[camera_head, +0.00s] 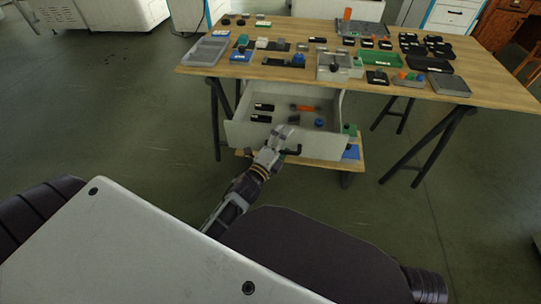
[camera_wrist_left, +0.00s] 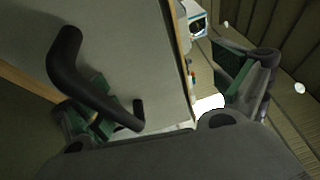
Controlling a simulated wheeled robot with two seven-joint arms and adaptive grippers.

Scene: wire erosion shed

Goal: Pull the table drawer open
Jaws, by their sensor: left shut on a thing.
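The table drawer (camera_head: 256,133) is pulled out below the wooden tabletop, with its inside showing. Its black bar handle (camera_head: 292,151) is on the pale front; the handle also shows large in the left wrist view (camera_wrist_left: 78,75). My left gripper (camera_head: 283,136) is at the drawer front, by its top edge and the handle, and is shut on the drawer. In the left wrist view its green-padded fingers lie on either side of the front's edge, one partly behind the handle. The exact contact is hidden. My right gripper is not in view.
Black, orange and blue items lie in the drawer. The wooden table (camera_head: 490,90) carries trays, blocks and a green tray (camera_head: 380,59). A low shelf (camera_head: 318,165) is under the drawer. Black trestle legs (camera_head: 428,145) stand at right. The floor in front is clear.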

